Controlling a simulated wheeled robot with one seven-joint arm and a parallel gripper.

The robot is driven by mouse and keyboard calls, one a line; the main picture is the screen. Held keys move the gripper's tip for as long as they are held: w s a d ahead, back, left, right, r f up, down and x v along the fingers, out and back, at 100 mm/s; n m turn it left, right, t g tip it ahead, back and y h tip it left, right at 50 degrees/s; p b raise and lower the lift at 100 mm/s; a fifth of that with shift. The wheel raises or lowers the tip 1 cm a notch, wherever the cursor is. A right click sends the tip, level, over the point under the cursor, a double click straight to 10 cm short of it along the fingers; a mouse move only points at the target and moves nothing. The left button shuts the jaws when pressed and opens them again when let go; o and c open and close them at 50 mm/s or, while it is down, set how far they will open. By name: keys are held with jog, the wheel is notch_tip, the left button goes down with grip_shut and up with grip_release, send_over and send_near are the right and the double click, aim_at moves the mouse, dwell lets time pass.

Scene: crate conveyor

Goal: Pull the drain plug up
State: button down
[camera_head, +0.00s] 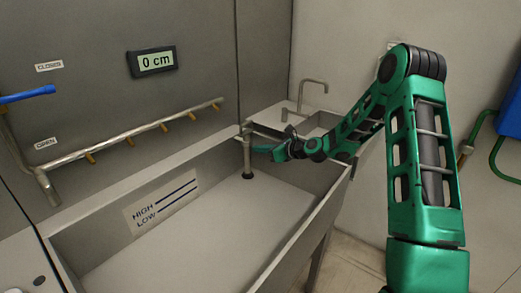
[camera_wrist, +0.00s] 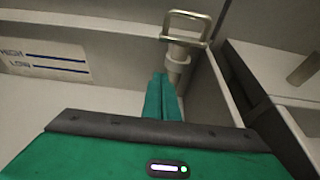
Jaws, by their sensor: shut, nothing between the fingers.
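The drain plug (camera_head: 247,160) is an upright metal post with a black foot on the sink floor, in the far corner of the sink. Its top, a squared metal loop handle (camera_wrist: 187,14), shows in the wrist view beyond my fingertips. My gripper (camera_head: 257,149) is beside the upper part of the post, on its right in the head view. In the wrist view the green fingers of my gripper (camera_wrist: 160,76) are together with nothing between them. The fingertips appear close to the post below the loop; whether they touch it I cannot tell.
The long steel sink (camera_head: 105,212) has a HIGH/LOW level label (camera_head: 162,203) inside and looks empty. A gauge (camera_head: 152,62) reads 0 cm. A pipe with several nozzles (camera_head: 135,137) runs above the sink. A blue lever (camera_head: 28,95) is at left. A smaller basin with a tap (camera_head: 312,83) stands behind.

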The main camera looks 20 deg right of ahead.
jog(key=w+a+r, duration=0.1)
jog(key=w+a, duration=0.2)
jog(key=w, duration=0.2)
jog(key=shift+w+a+r, duration=0.15)
jog(key=shift+a+r, duration=0.2)
jog(key=shift+a, duration=0.05)
jog(key=shift+r, duration=2.4)
